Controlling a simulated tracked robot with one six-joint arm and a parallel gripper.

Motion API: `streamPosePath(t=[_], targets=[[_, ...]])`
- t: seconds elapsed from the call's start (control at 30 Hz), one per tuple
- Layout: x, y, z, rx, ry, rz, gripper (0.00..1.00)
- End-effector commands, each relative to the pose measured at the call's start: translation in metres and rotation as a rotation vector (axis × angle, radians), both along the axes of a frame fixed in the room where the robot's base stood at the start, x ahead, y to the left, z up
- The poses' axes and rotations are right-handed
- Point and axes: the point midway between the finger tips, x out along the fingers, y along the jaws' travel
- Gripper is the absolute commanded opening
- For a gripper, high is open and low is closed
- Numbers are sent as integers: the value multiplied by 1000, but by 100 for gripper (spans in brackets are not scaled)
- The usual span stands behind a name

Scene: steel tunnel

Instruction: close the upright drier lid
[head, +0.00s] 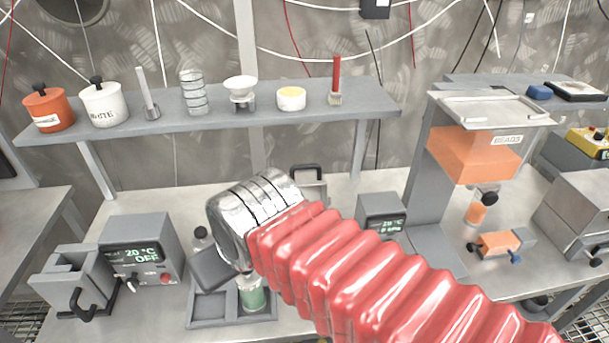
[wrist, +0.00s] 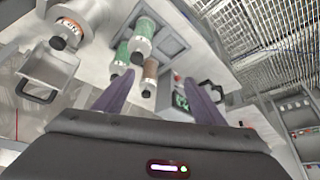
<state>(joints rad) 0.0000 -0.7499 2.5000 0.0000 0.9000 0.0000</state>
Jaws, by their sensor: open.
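I cannot tell for sure which part is the upright drier lid. A grey unit (head: 140,255) at the left has a display reading 20 °C OFF and a red knob. Beside it stands an open-topped grey box (head: 70,285) with a black handle. A second display unit (head: 380,215), partly hidden by my arm, stands right of centre, near a grey part with a dark handle (head: 309,180). In the wrist view, a grey box with a black handle (wrist: 50,75) shows at left. My gripper (wrist: 158,77) is open and empty, its two fingers apart above the bottles.
Bottles with green (wrist: 140,40) and brown (wrist: 150,75) contents are near a tray (head: 207,308). A shelf (head: 215,118) with pots spans the back. An orange dispenser (head: 470,150) stands right. My red arm covers the front middle of the bench.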

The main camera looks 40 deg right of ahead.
Motion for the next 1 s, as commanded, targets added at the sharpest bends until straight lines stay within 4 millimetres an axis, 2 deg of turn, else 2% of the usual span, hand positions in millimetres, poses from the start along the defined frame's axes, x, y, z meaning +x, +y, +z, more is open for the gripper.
streamPosePath(t=[0.17,0.37,0.57,0.87,1.0], targets=[[0,-6,-1,0,6,-21,51],[10,-34,-13,4,67,-118,37],[37,-77,-3,13,107,-239,23],[77,-153,21,33,158,-404,2],[93,-193,33,43,179,-475,0]])
